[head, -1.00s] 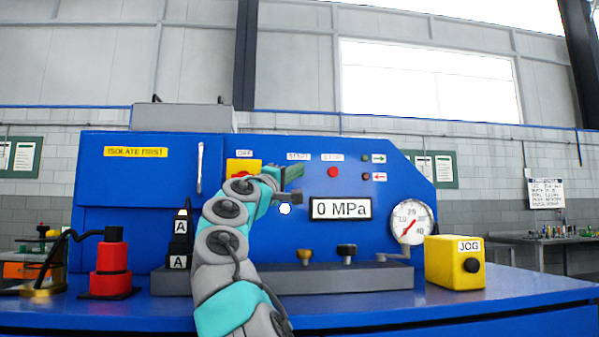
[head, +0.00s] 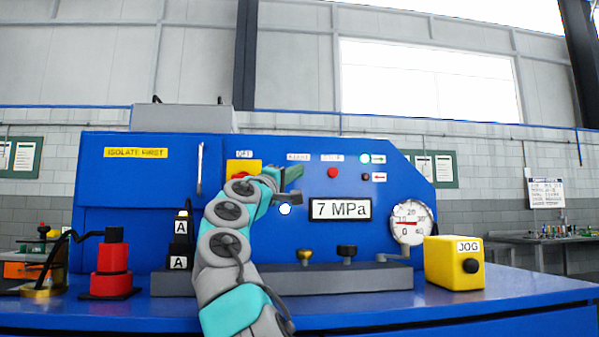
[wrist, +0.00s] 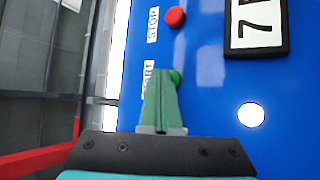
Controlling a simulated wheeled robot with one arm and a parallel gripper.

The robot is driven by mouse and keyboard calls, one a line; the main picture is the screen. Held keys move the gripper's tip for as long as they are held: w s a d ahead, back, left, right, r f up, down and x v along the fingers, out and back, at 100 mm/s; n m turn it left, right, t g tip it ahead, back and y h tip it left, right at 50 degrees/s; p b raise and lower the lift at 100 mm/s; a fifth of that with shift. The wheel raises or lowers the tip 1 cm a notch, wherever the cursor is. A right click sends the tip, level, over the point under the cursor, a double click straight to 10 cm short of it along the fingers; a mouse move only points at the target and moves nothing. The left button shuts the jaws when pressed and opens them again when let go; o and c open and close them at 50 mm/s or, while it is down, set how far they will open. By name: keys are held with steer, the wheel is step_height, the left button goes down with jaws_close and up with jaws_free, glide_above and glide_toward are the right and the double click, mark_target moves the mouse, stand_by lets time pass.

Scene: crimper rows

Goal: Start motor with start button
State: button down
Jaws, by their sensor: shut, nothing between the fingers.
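The green start button (wrist: 175,77) shows in the wrist view, partly covered by my shut green fingers. My gripper (wrist: 163,74) has its tips at the button; I cannot tell whether they touch it. The pressure display (head: 341,209) reads 7 MPa. The lamp by the green arrow (head: 365,159) is lit pale; the lamp by the red arrow (head: 367,177) is dark.
The red stop button (head: 333,172) is right of my gripper. The yellow-and-red OFF switch (head: 240,167) is left, partly behind my arm. A round gauge (head: 412,222) and a yellow JOG box (head: 455,263) stand at the right. A white lamp (head: 285,209) glows below my gripper.

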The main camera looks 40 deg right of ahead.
steer(key=shift+w+f, duration=0.15)
steer(key=shift+f, duration=0.25)
steer(key=shift+s+a+b, duration=0.35)
steer(key=shift+s+b, duration=0.3)
steer(key=shift+b, duration=0.3)
steer(key=shift+s+a, duration=0.1)
steer(key=shift+s, duration=0.05)
steer(key=shift+s+a+r+b, duration=0.1)
steer(key=shift+s+a+b, duration=0.4)
steer(key=shift+s, duration=0.2)
steer(key=shift+s+a+b, duration=0.35)
steer(key=shift+s+b, duration=0.1)
steer(key=shift+s, duration=0.25)
steer(key=shift+s+a+r+b, duration=0.1)
steer(key=shift+s+a+b, duration=0.4)
steer(key=shift+s, duration=0.2)
